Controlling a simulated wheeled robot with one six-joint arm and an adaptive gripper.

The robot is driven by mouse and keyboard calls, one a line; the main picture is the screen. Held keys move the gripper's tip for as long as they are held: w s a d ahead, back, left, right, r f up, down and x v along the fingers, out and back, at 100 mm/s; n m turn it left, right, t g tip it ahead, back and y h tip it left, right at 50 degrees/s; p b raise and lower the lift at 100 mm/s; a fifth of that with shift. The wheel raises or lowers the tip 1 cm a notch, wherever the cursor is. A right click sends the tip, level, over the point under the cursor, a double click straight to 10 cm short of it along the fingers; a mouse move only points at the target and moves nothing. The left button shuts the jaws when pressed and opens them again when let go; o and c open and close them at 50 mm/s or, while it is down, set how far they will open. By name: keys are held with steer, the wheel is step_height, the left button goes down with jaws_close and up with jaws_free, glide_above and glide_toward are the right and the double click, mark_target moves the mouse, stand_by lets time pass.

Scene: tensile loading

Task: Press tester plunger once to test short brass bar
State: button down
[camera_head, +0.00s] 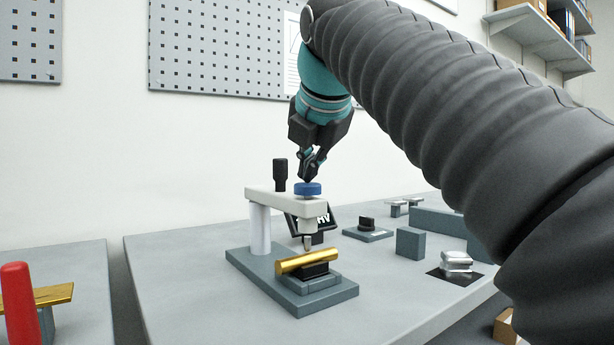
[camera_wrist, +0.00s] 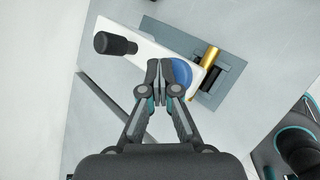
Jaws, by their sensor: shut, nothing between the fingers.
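The tester (camera_head: 262,201) stands on the table with a grey base, a white column and a white arm. Its blue round plunger cap (camera_head: 308,188) sits on top of the arm's end; it also shows in the wrist view (camera_wrist: 181,73). The short brass bar (camera_head: 308,261) lies on the dark support under the tester's tip, and shows in the wrist view (camera_wrist: 209,58). My gripper (camera_head: 309,178) is shut and empty, pointing down just above the blue cap. In the wrist view its fingertips (camera_wrist: 160,64) overlap the cap's left edge. I cannot tell whether they touch it.
A black handle (camera_head: 280,174) rises from the tester arm beside my gripper. A small display (camera_head: 312,219) stands behind the tester. Grey blocks (camera_head: 410,243) and a silver stack on a black mat (camera_head: 456,264) are to the right. A red-handled object (camera_head: 19,303) is on the left table.

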steer(key=shift+r+p, duration=1.1)
step_height(320, 180, up, 3)
steer(key=p, duration=0.3)
steer(key=shift+r+p, duration=0.7)
steer(key=shift+r, duration=0.35)
